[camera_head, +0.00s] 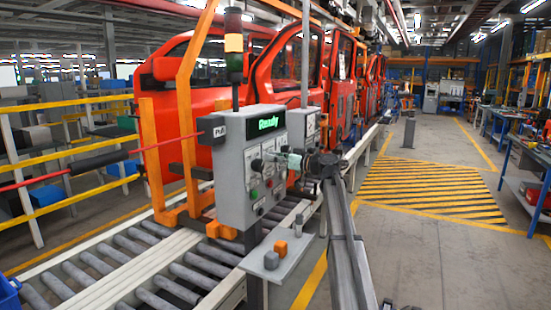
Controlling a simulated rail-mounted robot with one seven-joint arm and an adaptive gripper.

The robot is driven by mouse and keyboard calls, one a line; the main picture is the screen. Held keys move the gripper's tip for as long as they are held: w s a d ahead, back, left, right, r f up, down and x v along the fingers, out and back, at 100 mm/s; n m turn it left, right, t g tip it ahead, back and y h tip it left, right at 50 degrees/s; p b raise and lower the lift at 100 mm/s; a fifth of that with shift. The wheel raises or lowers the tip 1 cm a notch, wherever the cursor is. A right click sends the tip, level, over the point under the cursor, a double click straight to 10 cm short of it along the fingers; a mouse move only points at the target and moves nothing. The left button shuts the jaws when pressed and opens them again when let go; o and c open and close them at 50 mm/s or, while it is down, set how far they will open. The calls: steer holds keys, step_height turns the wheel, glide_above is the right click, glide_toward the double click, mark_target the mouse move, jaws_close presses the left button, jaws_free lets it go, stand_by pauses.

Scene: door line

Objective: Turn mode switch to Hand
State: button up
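The grey control box (237,185) stands left of centre, with a green "Ready" display (268,123) at its top. Below the display are small pale plates with dark knobs (256,165), and lower down a green button (254,194) and a red button (269,183). The labels are too small to read, so I cannot tell which knob is the mode switch or where it points. My gripper (284,160) is at the right part of the panel face, pointing left. It hides part of the panel. I cannot tell whether it touches a knob or whether its fingers are open.
A small grey shelf (262,274) below the box carries an orange block (281,247) and a grey block (271,260). A "Pull" box (212,130) with a red cord is at the left. Red car doors (185,120) hang behind, above rollers (170,290). The right floor is open.

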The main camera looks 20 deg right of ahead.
steer(key=shift+m+b, duration=0.3)
steer(key=shift+b, duration=0.05)
steer(key=m+b, duration=0.2)
steer(key=shift+w+m, duration=0.1)
steer(key=shift+m, duration=0.2)
steer(key=m+b, duration=0.1)
steer(key=m, duration=0.3)
steer(key=shift+g, duration=0.3)
steer(key=m, duration=0.4)
steer(key=shift+d+r+m, duration=0.1)
steer(key=shift+m, duration=0.2)
steer(key=shift+m+g+p, duration=0.5)
steer(key=shift+m+p, duration=0.2)
steer(key=shift+m, duration=1)
steer(key=o, duration=1.2)
steer(key=shift+w, duration=0.1)
steer(key=shift+c, duration=0.2)
